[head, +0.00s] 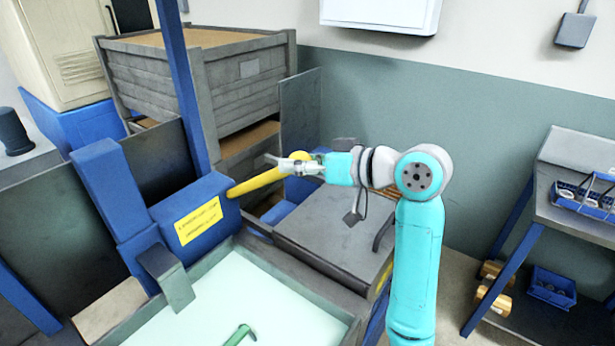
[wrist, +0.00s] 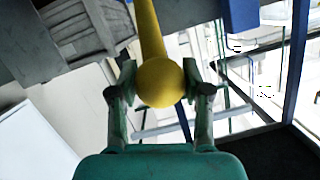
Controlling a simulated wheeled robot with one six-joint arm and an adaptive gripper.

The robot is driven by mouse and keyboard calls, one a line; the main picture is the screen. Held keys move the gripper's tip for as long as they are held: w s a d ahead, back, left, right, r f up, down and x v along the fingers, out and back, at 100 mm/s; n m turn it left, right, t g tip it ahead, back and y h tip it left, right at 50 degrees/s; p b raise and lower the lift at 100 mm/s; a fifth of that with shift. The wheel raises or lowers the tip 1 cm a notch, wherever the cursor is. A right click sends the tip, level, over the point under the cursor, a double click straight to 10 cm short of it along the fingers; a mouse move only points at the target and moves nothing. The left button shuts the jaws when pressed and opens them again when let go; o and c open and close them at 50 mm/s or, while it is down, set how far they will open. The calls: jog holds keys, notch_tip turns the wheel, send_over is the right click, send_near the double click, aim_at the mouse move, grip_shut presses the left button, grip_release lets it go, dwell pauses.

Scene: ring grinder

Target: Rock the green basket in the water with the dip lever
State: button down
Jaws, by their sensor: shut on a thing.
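The dip lever is a yellow bar (head: 256,184) that rises to the right from a blue housing (head: 195,220) with a yellow label. It ends in a round yellow knob (wrist: 160,83) in the wrist view. My gripper (head: 297,163) is shut on the knob end of the lever, with one finger on each side of it in the wrist view (wrist: 160,92). A green bent rod (head: 240,335) shows at the bottom edge of the head view, over the pale water (head: 245,295) in the tank. The rest of the green basket is not visible.
A grey lidded box (head: 335,225) stands right of the tank. Large grey crates (head: 200,75) and a blue post (head: 184,85) are behind the lever.

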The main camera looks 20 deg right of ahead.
jog(key=shift+w+r, duration=0.1)
jog(key=shift+r, duration=0.25)
jog(key=c, duration=0.5)
grip_release()
jog(key=shift+a, duration=0.1)
jog(key=shift+f, duration=0.1)
jog(key=v, duration=1.2)
jog(key=shift+f, duration=0.1)
